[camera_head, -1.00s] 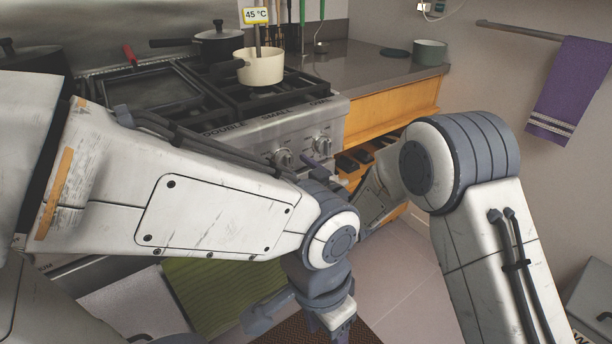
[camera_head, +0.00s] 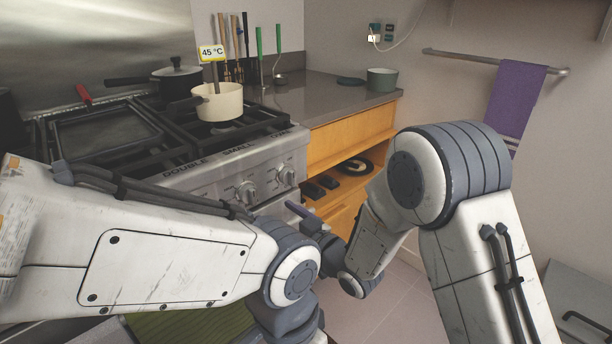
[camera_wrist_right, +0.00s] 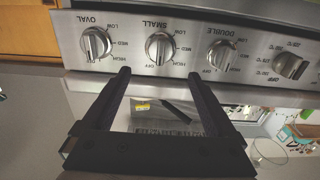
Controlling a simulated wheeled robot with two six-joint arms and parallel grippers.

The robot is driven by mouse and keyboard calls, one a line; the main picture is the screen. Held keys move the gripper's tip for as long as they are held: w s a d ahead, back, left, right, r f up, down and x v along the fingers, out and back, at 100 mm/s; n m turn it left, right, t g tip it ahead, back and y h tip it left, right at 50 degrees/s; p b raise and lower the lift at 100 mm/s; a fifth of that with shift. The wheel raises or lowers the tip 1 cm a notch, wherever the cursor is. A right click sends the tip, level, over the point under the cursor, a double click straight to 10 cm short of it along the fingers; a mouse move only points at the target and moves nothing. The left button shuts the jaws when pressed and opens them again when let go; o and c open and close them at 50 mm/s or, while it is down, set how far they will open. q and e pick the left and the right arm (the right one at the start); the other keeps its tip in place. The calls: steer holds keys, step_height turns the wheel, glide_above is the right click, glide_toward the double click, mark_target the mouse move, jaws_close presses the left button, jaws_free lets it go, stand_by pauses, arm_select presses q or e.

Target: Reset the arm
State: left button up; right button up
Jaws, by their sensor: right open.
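My right arm (camera_head: 470,245) comes in from the right, bent at the elbow. Its gripper (camera_head: 300,212) is small in the head view, in front of the stove's knob panel and partly hidden by my left arm. In the right wrist view the gripper (camera_wrist_right: 158,75) has its two dark fingers apart, with nothing between them. They point at the stove's knobs. My left arm (camera_head: 165,265) crosses the lower left of the head view. Its wrist runs off the bottom edge, so the left gripper is out of sight.
The stove (camera_head: 225,180) carries a cream pot (camera_head: 218,104) tagged 45 °C and a dark lidded pan (camera_head: 176,82). An open shelf (camera_head: 345,175) under the counter holds dark items. A purple towel (camera_head: 516,100) hangs on a wall rail. Floor (camera_head: 385,315) shows between my arms.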

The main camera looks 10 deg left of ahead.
steer(key=s+d+f+m+g+h, duration=0.1)
steer(key=s+d+g+h, duration=0.4)
steer(key=s, duration=0.5)
steer(key=s+d+m+g+h, duration=0.15)
steer(key=s+d+h, duration=0.25)
steer(key=s+d, duration=0.5)
steer(key=s+d+f+m+g+h, duration=0.1)
steer(key=s+d+g+h, duration=0.35)
steer(key=s, duration=0.65)
step_height(320, 180, up, 24)
steer(key=p, duration=2.4)
steer(key=shift+s+d+r, duration=0.2)
steer(key=shift+s+d, duration=0.1)
steer(key=shift+d, duration=0.15)
